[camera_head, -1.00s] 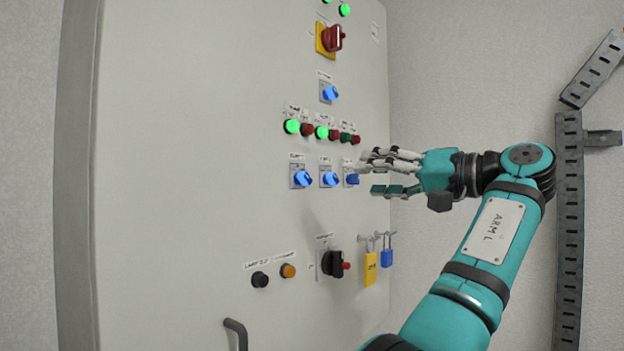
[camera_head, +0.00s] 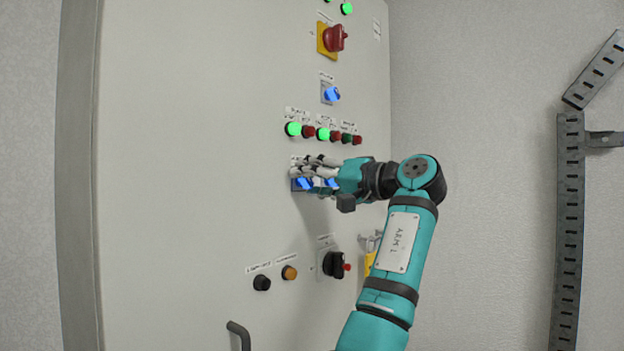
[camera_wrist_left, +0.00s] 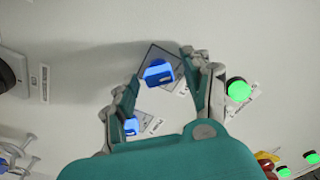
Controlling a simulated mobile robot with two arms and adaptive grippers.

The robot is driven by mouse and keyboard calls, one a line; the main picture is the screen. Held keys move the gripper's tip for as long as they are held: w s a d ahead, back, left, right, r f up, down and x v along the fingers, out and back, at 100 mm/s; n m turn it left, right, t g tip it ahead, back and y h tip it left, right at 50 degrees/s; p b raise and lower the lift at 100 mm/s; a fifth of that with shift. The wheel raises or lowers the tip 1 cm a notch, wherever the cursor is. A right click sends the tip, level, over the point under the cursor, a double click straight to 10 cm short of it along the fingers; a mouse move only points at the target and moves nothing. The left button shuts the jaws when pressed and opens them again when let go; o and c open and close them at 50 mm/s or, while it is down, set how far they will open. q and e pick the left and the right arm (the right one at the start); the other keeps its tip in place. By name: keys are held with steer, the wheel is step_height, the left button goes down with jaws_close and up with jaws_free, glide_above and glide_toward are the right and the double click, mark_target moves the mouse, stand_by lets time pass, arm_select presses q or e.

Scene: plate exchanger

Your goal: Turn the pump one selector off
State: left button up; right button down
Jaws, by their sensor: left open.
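The pump one selector (camera_head: 303,184) is the leftmost blue knob of the lower row on the cabinet door. Its small label is too blurred to read. In the left wrist view it appears as the blue knob (camera_wrist_left: 158,73) on a grey square plate, ahead of the fingers. My left gripper (camera_head: 313,174) is open at this selector, its fingers reaching in from the right. In the left wrist view the open left gripper (camera_wrist_left: 165,88) has fingers on both sides of the knob's line; I cannot tell if they touch it. My right gripper is not in view.
A second blue selector (camera_head: 333,184) is close beside the fingers, partly covered. Green lamps (camera_head: 293,129) and red buttons sit just above. Below are a black rotary switch (camera_head: 333,264) and a yellow padlock (camera_head: 369,263), partly behind my arm. A door handle (camera_head: 238,335) is lower left.

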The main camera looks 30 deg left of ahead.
arm_select(q)
jaws_close()
stand_by(0.4)
steer(key=m, duration=0.4)
steer(key=shift+w+f+m, duration=0.1)
steer(key=shift+m, duration=2.2)
jaws_free()
